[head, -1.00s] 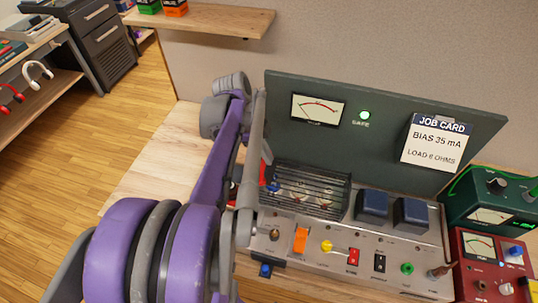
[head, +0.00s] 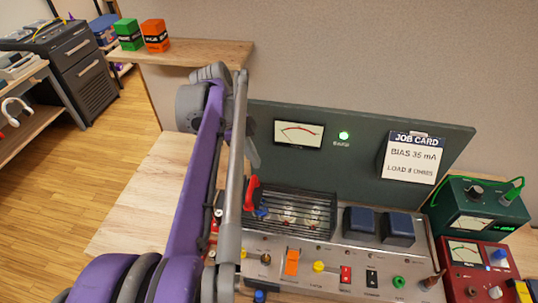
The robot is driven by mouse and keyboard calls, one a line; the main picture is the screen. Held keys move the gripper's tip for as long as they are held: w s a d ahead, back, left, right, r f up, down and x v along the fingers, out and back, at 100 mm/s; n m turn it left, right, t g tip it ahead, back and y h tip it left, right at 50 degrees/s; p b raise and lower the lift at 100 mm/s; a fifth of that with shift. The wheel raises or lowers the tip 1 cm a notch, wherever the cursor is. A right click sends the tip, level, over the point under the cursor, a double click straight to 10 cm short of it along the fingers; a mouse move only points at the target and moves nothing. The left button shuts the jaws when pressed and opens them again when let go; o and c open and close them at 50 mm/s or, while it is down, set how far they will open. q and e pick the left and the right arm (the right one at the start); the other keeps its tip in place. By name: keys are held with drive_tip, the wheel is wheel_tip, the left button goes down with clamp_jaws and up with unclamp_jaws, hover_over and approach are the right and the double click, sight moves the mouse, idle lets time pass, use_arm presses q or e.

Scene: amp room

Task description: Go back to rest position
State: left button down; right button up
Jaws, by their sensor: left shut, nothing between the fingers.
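My left arm (head: 195,190) comes up from the bottom left, bends at a grey elbow at the top and runs down again as a thin grey forearm (head: 236,170). The forearm passes in front of the left end of the amplifier (head: 330,262). My left gripper is shut and empty; its fingertips cannot be made out clearly near the lower end of the forearm. It holds none of the things on the bench. My right gripper is out of view.
The amplifier's dark back panel (head: 360,145) carries a meter, a lit green lamp and a job card (head: 412,158). Green (head: 478,208) and red (head: 478,262) instrument boxes stand at its right. A shelf (head: 190,53) holds two small boxes. Bare bench (head: 140,205) lies left of the arm.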

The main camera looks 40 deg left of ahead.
use_arm(q)
drive_tip(key=shift+r, duration=0.1)
drive_tip(key=s+d+f+n+t+y, duration=0.1)
drive_tip(key=d+f+n, duration=0.4)
drive_tip(key=d, duration=0.5)
drive_tip(key=s+d+f+n+t+y, duration=0.2)
drive_tip(key=d+f+n, duration=0.4)
drive_tip(key=d, duration=0.5)
wheel_tip(320, 180, down, 3)
drive_tip(key=shift+s+r+t, duration=0.2)
drive_tip(key=shift+s+t, duration=0.05)
drive_tip(key=shift+t, duration=0.05)
drive_tip(key=shift+d, duration=0.1)
